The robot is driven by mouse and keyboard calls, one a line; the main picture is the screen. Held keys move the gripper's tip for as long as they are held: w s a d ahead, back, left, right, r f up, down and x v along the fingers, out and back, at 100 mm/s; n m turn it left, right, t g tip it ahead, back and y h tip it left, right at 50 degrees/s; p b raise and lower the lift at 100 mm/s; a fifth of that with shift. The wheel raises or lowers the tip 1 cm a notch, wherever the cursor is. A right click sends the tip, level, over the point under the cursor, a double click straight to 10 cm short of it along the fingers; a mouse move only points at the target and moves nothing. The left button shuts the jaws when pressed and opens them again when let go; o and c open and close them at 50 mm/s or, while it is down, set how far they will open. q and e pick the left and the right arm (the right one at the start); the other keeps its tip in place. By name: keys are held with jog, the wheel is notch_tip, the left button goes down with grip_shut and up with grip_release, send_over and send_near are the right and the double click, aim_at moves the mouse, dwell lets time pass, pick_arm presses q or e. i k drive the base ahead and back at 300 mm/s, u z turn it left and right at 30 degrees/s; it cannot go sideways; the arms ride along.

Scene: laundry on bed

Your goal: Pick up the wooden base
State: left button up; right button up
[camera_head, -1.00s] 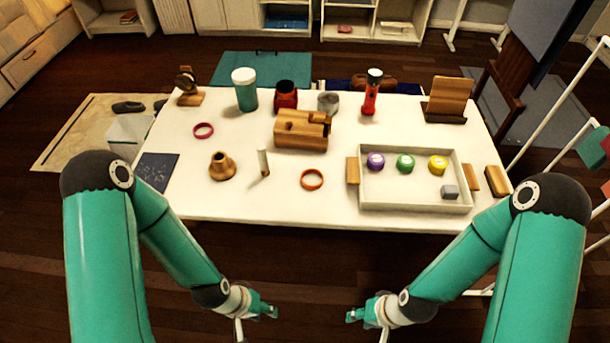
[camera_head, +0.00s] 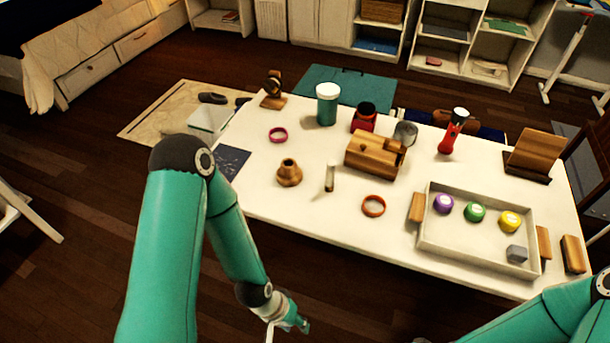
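A turned wooden piece with a wide round foot and narrow neck (camera_head: 289,173) stands upright on the white table's left part; it looks most like the wooden base, though I cannot be sure. A short pale cylinder (camera_head: 330,176) stands to its right. My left gripper (camera_head: 303,325) is low in the picture, in front of the table's near edge and apart from every object. Whether its fingers are open is too small to tell. My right arm (camera_head: 535,318) shows at the lower right; its gripper is out of view.
A white tray (camera_head: 462,259) holds coloured round pieces. A teal cup (camera_head: 327,107) and red flashlight (camera_head: 451,135) stand behind.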

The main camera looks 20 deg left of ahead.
aim_at(288, 174)
jog(key=z, duration=0.65)
jog(key=k, duration=0.55)
jog(key=z, duration=1.45)
jog(key=i, duration=0.1)
jog(key=u, duration=3.25)
jog(key=i, duration=1)
jog(key=z, duration=0.1)
